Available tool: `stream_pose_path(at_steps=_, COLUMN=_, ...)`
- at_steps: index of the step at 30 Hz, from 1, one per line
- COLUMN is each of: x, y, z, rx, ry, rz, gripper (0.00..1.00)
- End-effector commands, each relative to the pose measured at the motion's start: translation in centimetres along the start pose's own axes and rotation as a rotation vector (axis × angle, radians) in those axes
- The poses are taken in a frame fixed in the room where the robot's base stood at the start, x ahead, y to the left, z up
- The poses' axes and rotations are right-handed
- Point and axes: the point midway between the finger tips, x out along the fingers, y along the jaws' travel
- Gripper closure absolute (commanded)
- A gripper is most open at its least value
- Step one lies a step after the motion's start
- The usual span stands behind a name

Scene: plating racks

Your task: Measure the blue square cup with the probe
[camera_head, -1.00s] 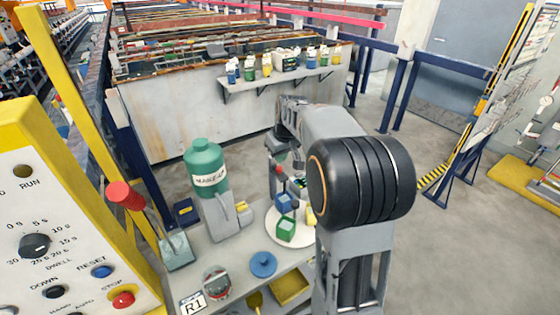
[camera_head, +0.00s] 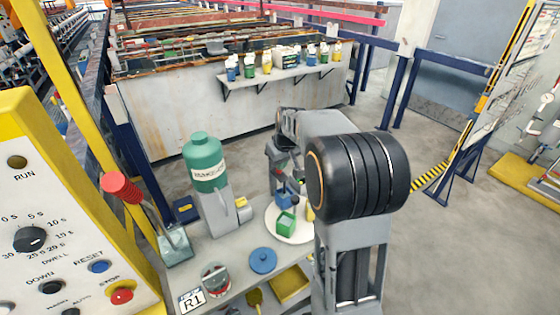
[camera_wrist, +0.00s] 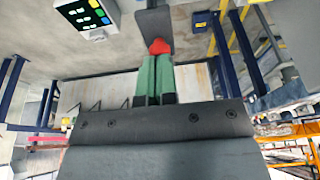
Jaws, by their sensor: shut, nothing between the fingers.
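The blue square cup (camera_head: 282,196) stands at the back of a round white plate (camera_head: 272,236), behind the green square cup (camera_head: 286,223). A yellow item (camera_head: 310,213) is partly hidden by my arm. My gripper (camera_head: 282,180) is right by the blue cup in the head view; I cannot tell whether it touches. In the wrist view its green fingers (camera_wrist: 156,62) are shut with nothing held between them. A red rounded piece (camera_wrist: 160,46) shows just past the fingertips; I cannot tell whether it belongs to the probe. No cup is clear in the wrist view.
A green bottle (camera_head: 204,165) with a label stands left of the plate, near a grey piece with a yellow block (camera_head: 243,213). A blue round lid (camera_head: 263,260) lies in front. A control panel (camera_head: 60,215) and red-knobbed lever (camera_head: 122,187) stand at left.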

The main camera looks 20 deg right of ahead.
Motion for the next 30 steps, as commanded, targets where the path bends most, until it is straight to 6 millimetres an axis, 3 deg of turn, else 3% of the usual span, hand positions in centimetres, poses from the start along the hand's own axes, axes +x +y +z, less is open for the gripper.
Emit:
stream_pose_path(at_steps=1, x=1.8, y=0.0, z=0.5, rx=0.000, ry=-0.001, rz=-0.001, gripper=1.00)
stream_pose_path(at_steps=6, x=4.2, y=0.0, z=1.2, rx=0.000, ry=-0.001, rz=0.000, gripper=1.00)
stream_pose_path(at_steps=17, x=4.3, y=-0.1, z=1.4, rx=0.000, ry=-0.011, rz=-0.004, gripper=1.00)
stream_pose_path(at_steps=22, x=2.9, y=-0.1, z=1.0, rx=-0.001, ry=-0.008, rz=-0.003, gripper=1.00)
stream_pose_path(at_steps=30, x=-2.2, y=-0.1, z=-0.1, rx=-0.003, ry=0.012, rz=0.004, gripper=1.00)
